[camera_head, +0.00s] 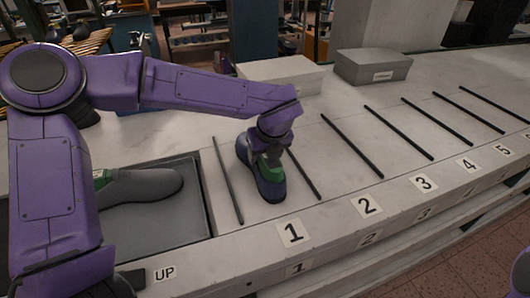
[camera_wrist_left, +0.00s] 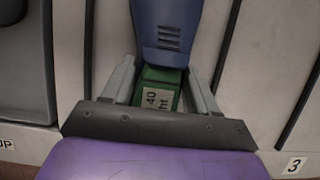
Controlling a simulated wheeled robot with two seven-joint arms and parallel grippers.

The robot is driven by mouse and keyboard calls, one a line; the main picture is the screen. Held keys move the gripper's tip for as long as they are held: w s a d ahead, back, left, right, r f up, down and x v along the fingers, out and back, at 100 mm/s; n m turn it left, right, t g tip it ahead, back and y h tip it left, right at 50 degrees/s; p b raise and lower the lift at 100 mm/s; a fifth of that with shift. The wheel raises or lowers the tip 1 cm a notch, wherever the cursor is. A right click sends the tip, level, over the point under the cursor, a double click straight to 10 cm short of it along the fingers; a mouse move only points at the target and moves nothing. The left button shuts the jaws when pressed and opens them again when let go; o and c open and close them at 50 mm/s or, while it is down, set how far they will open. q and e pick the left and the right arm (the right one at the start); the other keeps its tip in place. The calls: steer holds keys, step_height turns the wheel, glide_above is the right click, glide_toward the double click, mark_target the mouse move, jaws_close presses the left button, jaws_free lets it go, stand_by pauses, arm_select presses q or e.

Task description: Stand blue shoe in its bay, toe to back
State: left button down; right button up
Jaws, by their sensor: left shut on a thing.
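The blue shoe (camera_head: 271,188) is upright between the two dark bars of bay 1, behind the label 1 (camera_head: 291,233). It also shows in the left wrist view (camera_wrist_left: 166,28), running up out of the frame, away from the labelled edge. Its toe appears to point to the back; the toe tip is hidden or cut off. My left gripper (camera_head: 266,148) is shut on the shoe's green top block (camera_wrist_left: 160,88), with one finger on each side. I cannot tell whether the sole touches the bench. My right gripper is not in view.
A grey shoe (camera_head: 145,185) lies in a dark tray (camera_head: 208,205) at the left, by the label UP. Several dark bars divide empty bays to the right. A white box (camera_head: 280,73) and a grey box (camera_head: 372,66) stand at the back.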

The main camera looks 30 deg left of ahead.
arm_select(q)
steer(key=shift+c, duration=1.5)
jaws_free()
steer(key=v, duration=1.2)
steer(key=shift+b, duration=0.4)
